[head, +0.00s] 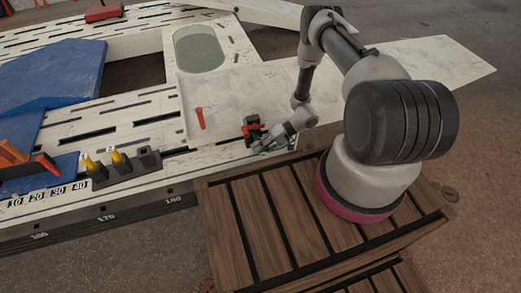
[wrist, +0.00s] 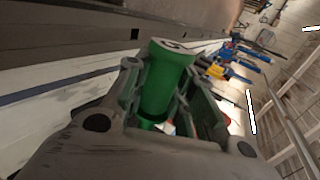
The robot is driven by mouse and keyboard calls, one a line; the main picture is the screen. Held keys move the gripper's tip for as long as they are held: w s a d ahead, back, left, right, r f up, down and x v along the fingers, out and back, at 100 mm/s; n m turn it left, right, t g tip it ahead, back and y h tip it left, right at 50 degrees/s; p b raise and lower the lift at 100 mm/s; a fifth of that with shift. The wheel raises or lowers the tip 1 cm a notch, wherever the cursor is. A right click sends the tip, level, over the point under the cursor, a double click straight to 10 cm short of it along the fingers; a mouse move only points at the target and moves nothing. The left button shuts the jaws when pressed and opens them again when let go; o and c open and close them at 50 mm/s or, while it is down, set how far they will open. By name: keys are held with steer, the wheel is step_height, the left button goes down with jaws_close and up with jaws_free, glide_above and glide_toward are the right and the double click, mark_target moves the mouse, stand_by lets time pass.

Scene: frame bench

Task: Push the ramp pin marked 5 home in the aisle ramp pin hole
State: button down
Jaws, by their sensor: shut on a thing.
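My gripper (head: 262,138) is low over the near edge of the white bench (head: 225,92) in the head view. In the wrist view my gripper (wrist: 168,98) is shut on a green pin (wrist: 168,75), with a finger on each side of it. The pin's pale round top carries a dark mark that I cannot read surely. In the head view the green pin (head: 250,119) shows small at my fingertips, beside a bit of red. The aisle ramp pin hole cannot be made out, and I cannot tell whether the pin's lower end is in a hole.
A red peg (head: 200,118) is left of my gripper on the pale plate. A dark holder (head: 146,163) with yellow pins (head: 115,156) stands further left. Blue panels (head: 60,75) and orange-handled tools (head: 14,152) are at the left. A slatted wooden platform (head: 265,215) lies in front.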

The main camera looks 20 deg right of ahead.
steer(key=shift+w, duration=2)
steer(key=shift+s, duration=3.2)
steer(key=shift+w, duration=3.2)
steer(key=c, duration=1.1)
jaws_free()
